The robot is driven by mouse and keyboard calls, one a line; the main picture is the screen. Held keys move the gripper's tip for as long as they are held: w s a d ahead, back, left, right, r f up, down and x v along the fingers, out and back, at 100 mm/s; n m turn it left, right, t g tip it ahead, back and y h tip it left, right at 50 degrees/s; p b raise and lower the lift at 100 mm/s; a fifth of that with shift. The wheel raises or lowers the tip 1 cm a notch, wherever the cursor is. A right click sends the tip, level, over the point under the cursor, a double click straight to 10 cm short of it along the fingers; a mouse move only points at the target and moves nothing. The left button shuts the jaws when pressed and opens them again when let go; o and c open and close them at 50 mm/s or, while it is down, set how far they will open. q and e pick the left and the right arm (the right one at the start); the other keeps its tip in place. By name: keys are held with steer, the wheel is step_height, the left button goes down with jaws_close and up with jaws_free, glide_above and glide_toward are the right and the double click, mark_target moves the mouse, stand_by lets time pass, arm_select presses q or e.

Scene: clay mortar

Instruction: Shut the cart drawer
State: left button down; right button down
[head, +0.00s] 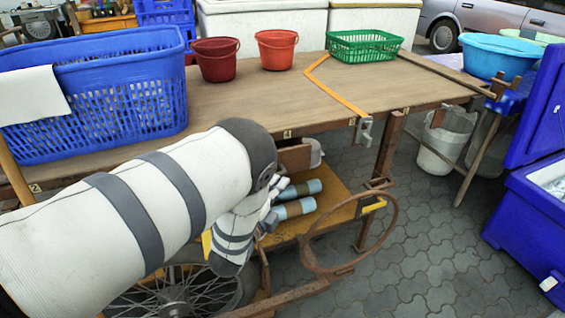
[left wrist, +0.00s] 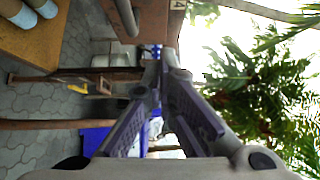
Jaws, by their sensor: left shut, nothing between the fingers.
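The cart (head: 225,100) has a brown wooden top and stands in front of me. Below its front rail, near a label "4", a short brown panel (head: 294,158) shows, which looks like part of the drawer. My striped left arm hides much of it, and I cannot tell how far the drawer stands out. My left gripper (left wrist: 160,68) is shut and empty, its dark fingers meeting at the tips in the left wrist view. A brown board (left wrist: 150,22) of the cart lies just beyond the tips; contact is unclear. My right gripper is not in view.
A blue basket (head: 95,105), two red buckets (head: 276,50) and a green basket (head: 365,47) are on the top. Light-blue cylinders (head: 300,188) lie on the lower shelf. A rusty ring (head: 306,250) juts out at the front.

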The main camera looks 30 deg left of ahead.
arm_select(q)
steer(key=shift+w+a+b, duration=0.15)
steer(key=shift+w+a, duration=0.45)
steer(key=shift+w, duration=0.7)
steer(key=shift+w+a+b, duration=0.2)
steer(key=shift+w+a, duration=0.35)
steer(key=shift+w, duration=0.8)
steer(key=shift+w+a+b, duration=0.15)
steer(key=shift+w+a, duration=0.45)
steer(key=shift+w, duration=0.7)
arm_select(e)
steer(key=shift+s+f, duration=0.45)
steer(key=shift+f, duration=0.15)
arm_select(q)
steer(key=shift+f, duration=0.1)
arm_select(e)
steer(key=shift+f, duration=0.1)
